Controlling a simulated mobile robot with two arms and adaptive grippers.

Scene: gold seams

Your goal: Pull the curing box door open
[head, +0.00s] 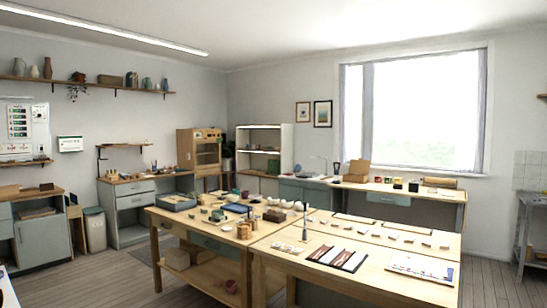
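A wooden cabinet (199,152), which looks like the curing box, stands at the back of the room near the corner. Its front shows a lighter wooden frame around a darker panel, and its door looks shut. The handle is too small to make out. Neither of my grippers is in view.
A large wooden worktable (180,217) with tools and bowls fills the middle. A grey drawer unit (131,197) stands left of the cabinet and a white shelf unit (287,147) right of it. A bin (95,229) stands at the left. Open floor (110,275) lies at the lower left.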

